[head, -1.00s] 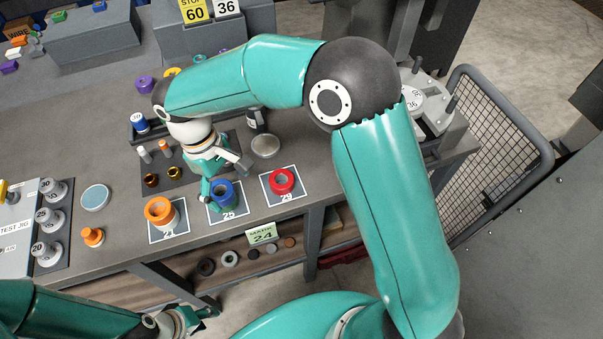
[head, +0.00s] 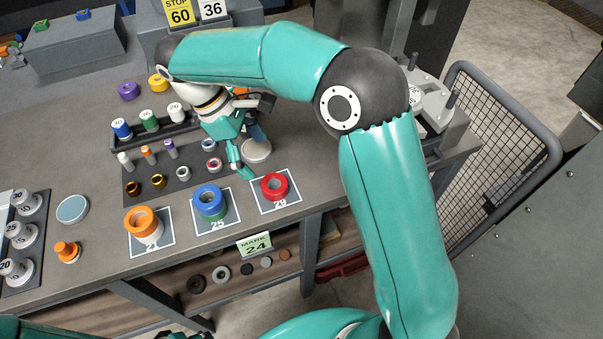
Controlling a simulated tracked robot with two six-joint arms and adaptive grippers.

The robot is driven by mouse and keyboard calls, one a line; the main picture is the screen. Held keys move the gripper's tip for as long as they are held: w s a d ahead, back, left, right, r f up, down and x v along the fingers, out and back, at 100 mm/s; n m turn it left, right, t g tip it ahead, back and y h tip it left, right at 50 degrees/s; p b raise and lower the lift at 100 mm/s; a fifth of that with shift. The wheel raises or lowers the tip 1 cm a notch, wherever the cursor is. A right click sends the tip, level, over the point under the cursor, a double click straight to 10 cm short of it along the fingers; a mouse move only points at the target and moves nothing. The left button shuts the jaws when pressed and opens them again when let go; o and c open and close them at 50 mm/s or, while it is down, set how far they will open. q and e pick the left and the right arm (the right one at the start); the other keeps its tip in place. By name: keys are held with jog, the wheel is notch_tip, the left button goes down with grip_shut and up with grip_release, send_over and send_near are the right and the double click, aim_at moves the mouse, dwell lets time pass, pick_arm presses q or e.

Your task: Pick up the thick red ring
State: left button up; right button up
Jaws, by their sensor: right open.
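The thick red ring (head: 274,197) lies flat on a white-edged square marked 29 (head: 283,206) near the bench's front edge, in the head view. My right gripper (head: 254,140) is open and empty, above the bench behind and to the left of the red ring. One finger hangs down close to the square's back left side; the other points right. The gripper appears apart from the ring. Only a sliver of my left gripper (head: 186,335) shows at the bottom edge, and its jaws cannot be made out.
A dark mat (head: 160,199) holds small parts, including a small red-rimmed ring (head: 213,163). A pale disc (head: 257,151) lies behind the red ring. Bare bench lies right of it.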

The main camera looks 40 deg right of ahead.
aim_at(273, 182)
jog(key=x, duration=0.3)
jog(key=shift+s+f, duration=0.2)
jog(key=shift+f, duration=0.15)
jog(key=x, duration=0.4)
jog(key=shift+s+f+p, duration=0.25)
jog(key=shift+s+p, duration=0.1)
jog(key=shift+s, duration=0.1)
jog(key=shift+f, duration=0.3)
jog(key=shift+c, duration=0.3)
jog(key=c, duration=1.4)
